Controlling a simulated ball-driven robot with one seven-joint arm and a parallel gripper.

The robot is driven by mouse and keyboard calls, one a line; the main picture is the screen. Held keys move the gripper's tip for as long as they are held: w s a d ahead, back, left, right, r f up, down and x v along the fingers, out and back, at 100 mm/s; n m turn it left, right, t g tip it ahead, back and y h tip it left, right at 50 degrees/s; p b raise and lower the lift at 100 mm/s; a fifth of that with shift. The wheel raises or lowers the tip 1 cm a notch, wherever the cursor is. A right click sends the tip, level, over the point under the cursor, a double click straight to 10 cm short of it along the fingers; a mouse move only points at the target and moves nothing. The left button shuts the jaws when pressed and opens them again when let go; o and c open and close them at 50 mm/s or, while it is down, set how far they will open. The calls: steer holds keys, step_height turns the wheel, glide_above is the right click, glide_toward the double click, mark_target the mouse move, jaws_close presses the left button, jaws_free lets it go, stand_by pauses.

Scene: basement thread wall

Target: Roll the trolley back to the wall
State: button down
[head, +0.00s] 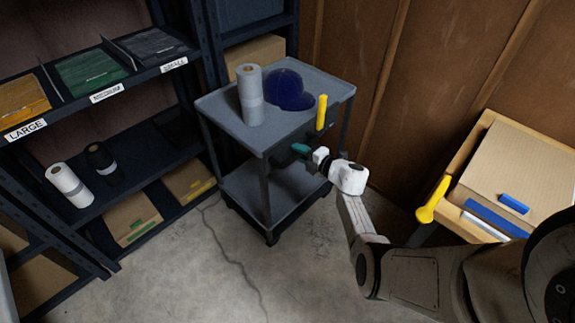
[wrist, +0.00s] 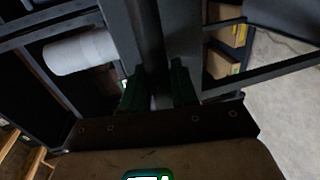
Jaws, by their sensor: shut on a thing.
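The grey two-deck trolley (head: 225,105) stands on castors on the concrete floor, close to the shelving and apart from the brown panelled wall (head: 352,50) behind it. My gripper (head: 298,148) is at the trolley's near right side, just below the top deck. Its green fingers are shut on a dark bar of the trolley. In the wrist view, my gripper (wrist: 160,90) has a finger on each side of this dark upright bar (wrist: 148,40). The exact grip contact is partly hidden.
A grey roll (head: 250,95) and a dark blue round object (head: 288,90) sit on the top deck; a yellow item (head: 321,112) stands at its side. Dark shelving (head: 150,72) is at left, a wooden bench (head: 485,130) at right. The cracked floor (head: 215,285) in front is clear.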

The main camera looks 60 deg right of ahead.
mark_target(321, 132)
steer(key=s+d+b, duration=0.1)
steer(key=d+b, duration=0.2)
steer(key=d, duration=0.1)
steer(key=s+d+b, duration=0.1)
steer(key=d+b, duration=0.2)
steer(key=d, duration=0.2)
steer(key=s+d+f+b, duration=0.1)
steer(key=d+b, duration=0.2)
steer(key=d, duration=0.2)
steer(key=shift+d, duration=0.15)
steer(key=shift+s+d+r+b, duration=0.15)
steer(key=shift+d+r+b, duration=0.1)
steer(key=shift+d+b, duration=0.5)
steer(key=shift+d, duration=0.1)
steer(key=c, duration=1.3)
jaws_free()
steer(key=shift+o, duration=1.4)
steer(key=shift+d, duration=0.2)
steer(key=shift+r, duration=0.15)
steer(key=shift+a, duration=0.1)
